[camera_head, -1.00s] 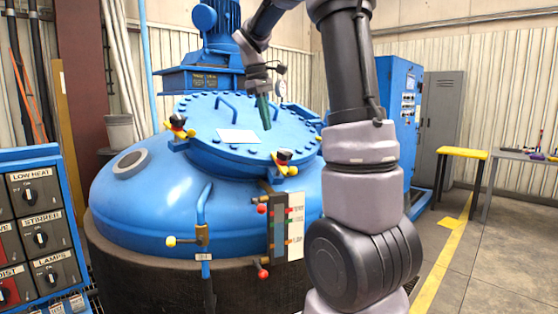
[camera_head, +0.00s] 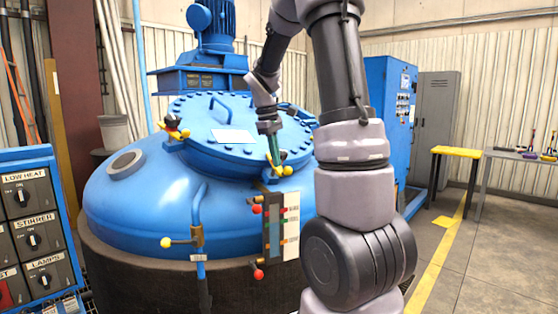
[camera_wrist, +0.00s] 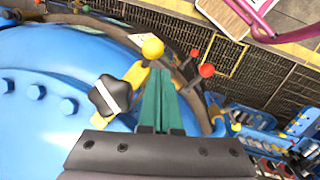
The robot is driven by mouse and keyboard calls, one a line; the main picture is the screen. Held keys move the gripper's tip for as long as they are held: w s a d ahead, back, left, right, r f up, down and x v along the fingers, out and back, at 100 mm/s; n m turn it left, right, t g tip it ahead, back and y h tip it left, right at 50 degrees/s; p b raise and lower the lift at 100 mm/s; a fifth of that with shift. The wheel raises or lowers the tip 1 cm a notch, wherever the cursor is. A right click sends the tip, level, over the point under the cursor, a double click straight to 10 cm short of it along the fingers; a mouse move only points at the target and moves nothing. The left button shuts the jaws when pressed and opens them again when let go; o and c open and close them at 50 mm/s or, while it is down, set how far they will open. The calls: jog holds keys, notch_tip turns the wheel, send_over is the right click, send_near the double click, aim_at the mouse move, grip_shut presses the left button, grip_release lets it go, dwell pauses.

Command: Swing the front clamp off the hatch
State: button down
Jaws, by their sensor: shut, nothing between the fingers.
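The hatch (camera_head: 235,150) is a round blue bolted lid on the blue furnace vessel. The front clamp (camera_head: 279,171) sits at its near right edge, partly hidden by my fingers. In the wrist view the clamp has a black star knob (camera_wrist: 108,97) and a yellow arm ending in a yellow ball (camera_wrist: 152,47). My gripper (camera_head: 274,162) points down at the clamp with its green fingers together and empty. In the wrist view the fingertips (camera_wrist: 159,74) are just right of the yellow arm and below the ball; whether they touch it I cannot tell.
A second clamp (camera_head: 174,129) sits at the lid's left edge. Below the front clamp are a gauge panel (camera_head: 278,228) and red-ball levers (camera_head: 258,274). A yellow-ball valve handle (camera_head: 167,242) stands left of them. A control panel (camera_head: 32,225) is at far left.

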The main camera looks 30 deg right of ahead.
jog(key=shift+s+d+f, duration=0.25)
jog(key=shift+d, duration=0.15)
